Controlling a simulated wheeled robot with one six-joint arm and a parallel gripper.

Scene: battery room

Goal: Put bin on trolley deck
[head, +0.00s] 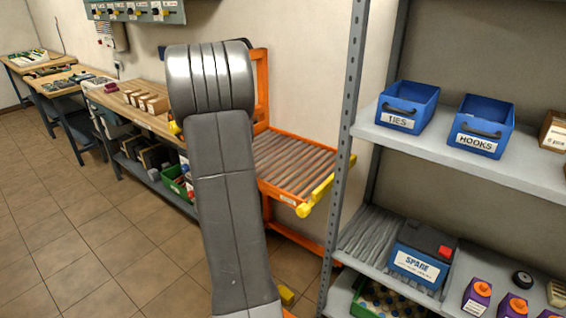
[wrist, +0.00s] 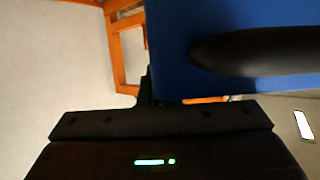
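The trolley (head: 262,85) has an orange frame with yellow end pieces, and its deck (head: 298,160) of grey rollers looks empty where it shows. A blue bin (wrist: 175,50) with a black handle (wrist: 250,50) fills the upper right of the wrist view, very close. My gripper (wrist: 150,92) is against this bin and appears shut on it, though the fingers are mostly hidden. Orange framework (wrist: 118,45) shows behind the bin in the wrist view.
Grey shelving at right holds blue bins marked TIES (head: 408,105) and HOOKS (head: 483,127), with a SPARE battery (head: 420,255) below. Its upright post (head: 340,170) stands close to the deck's right side. A workbench (head: 135,112) is at left. Tiled floor in front is clear.

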